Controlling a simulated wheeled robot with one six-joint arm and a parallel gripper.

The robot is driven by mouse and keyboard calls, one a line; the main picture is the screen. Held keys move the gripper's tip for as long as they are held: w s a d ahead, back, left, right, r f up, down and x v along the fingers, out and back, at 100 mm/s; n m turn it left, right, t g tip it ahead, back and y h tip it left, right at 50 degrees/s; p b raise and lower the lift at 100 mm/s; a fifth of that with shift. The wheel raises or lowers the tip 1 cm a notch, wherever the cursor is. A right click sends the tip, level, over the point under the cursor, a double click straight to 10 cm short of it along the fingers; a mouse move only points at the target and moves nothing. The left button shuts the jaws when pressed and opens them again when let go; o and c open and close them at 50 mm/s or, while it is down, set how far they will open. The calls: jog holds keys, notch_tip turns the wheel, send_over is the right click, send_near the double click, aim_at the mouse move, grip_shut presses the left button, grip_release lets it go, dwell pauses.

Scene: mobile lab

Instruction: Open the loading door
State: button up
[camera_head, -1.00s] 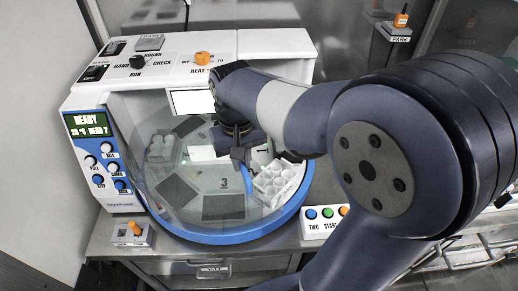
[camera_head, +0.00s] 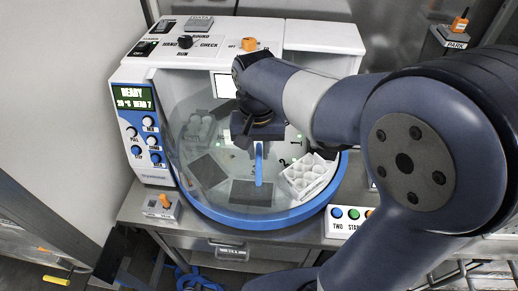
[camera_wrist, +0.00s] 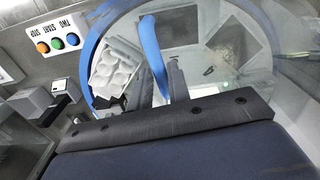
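The loading door (camera_head: 222,190) is a clear round cover with a blue rim on the front of the white machine, and it looks closed. Its blue handle (camera_head: 258,166) is a narrow upright bar, also seen curving through the wrist view (camera_wrist: 151,45). My gripper (camera_head: 258,142) is at the upper part of the handle. In the wrist view, my two dark fingers (camera_wrist: 160,84) stand apart on either side of the handle, with slight gaps visible. Whether either finger touches it is unclear. My gripper hides the handle's upper end.
Behind the clear door are a white tube rack (camera_head: 306,175) and dark pads (camera_head: 251,193). A button box (camera_head: 352,218) stands at the front right, and a small orange-knobbed box (camera_head: 161,207) at the front left. The READY panel (camera_head: 134,98) is at left.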

jog(key=o, duration=0.4)
jog(key=shift+c, duration=0.2)
notch_tip(320, 180, up, 11)
dwell(0.3)
jog(key=shift+a+f, duration=0.1)
jog(key=shift+f, duration=0.05)
notch_tip(320, 180, down, 11)
jog(key=shift+s, duration=0.1)
jog(key=shift+d, duration=0.4)
jog(key=shift+r, duration=0.25)
